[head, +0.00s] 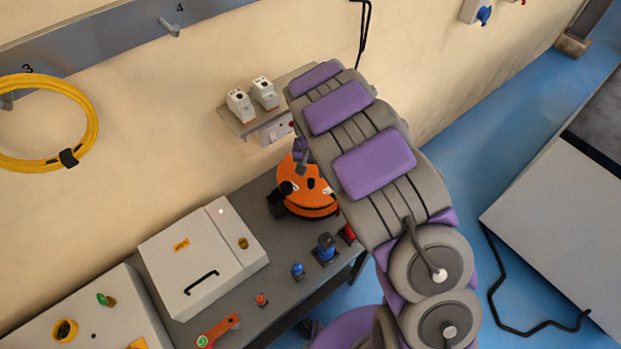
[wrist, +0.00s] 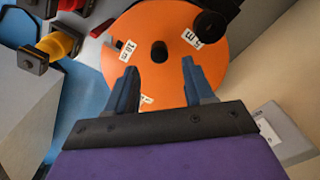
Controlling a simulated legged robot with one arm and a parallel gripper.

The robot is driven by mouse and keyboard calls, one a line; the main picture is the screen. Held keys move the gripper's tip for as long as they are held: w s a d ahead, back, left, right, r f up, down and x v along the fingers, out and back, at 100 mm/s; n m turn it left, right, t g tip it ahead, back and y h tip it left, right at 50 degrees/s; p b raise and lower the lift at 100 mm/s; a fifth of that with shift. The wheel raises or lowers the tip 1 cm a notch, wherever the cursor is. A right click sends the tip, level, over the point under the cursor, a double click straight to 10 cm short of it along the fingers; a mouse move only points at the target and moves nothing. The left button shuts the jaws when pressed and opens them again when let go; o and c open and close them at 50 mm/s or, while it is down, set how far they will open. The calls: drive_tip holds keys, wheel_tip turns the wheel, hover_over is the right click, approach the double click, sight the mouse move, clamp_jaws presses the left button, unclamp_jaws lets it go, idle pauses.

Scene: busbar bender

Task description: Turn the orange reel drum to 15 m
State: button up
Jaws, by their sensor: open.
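The orange reel drum (head: 318,207) stands on the grey bench, partly hidden by my arm in the head view. In the wrist view the drum's face (wrist: 155,28) fills the upper middle, with a dark centre hub (wrist: 158,52). White labels sit around the face: one at upper left (wrist: 127,50) reads about 10 m, one at upper right (wrist: 191,37) ends in "5 m", and a lower one is mostly hidden. A black knob (wrist: 210,25) is at the drum's upper right edge.
A grey box with a handle (head: 203,257) stands left of the drum. Blue connectors (head: 326,248) and a small red part (head: 262,300) are on the bench. A wall shelf (head: 243,125) holds two white devices behind the drum. Blue floor lies to the right.

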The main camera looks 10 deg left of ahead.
sight(311, 180)
wheel_tip(311, 180, down, 6)
drive_tip(key=shift+r, duration=0.15)
idle(0.3)
clamp_jaws()
idle(0.5)
